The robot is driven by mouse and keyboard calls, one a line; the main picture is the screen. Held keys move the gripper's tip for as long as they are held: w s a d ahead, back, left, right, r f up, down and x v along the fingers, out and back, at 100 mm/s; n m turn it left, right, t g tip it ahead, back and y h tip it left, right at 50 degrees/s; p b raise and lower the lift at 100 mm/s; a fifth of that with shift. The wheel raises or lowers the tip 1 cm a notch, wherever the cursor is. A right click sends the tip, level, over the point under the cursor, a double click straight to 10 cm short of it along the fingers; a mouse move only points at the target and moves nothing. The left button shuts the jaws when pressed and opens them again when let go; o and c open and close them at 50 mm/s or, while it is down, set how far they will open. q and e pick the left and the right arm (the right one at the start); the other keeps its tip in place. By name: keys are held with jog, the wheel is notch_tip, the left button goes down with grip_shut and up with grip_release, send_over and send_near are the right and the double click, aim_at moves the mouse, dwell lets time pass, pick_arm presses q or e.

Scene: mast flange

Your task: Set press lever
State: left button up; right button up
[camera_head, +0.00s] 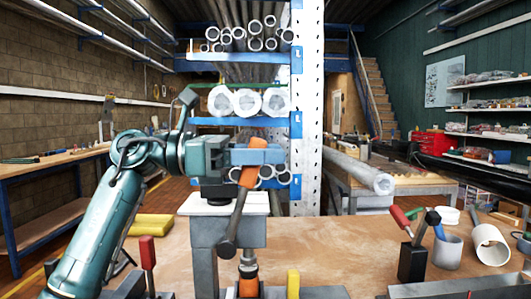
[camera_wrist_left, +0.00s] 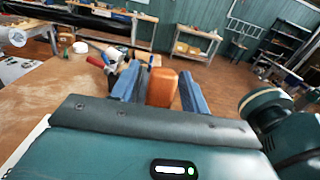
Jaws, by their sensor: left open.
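The press lever (camera_head: 238,215) has an orange upper part and a dark shaft ending in a dark knob. It slants down to the left in front of the grey press (camera_head: 205,237) on the wooden bench. My left gripper (camera_head: 258,155) is open at the lever's orange upper end. In the left wrist view, its blue fingers (camera_wrist_left: 162,92) stand on either side of the orange end (camera_wrist_left: 161,88), with a visible gap on at least one side. Contact cannot be told. My right gripper is not in view.
A pipe rack (camera_head: 240,122) stands behind. The bench (camera_head: 340,240) is clear right of the press.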

pick_arm(q)
jog(key=shift+d, duration=0.15)
grip_shut()
dwell(0.4)
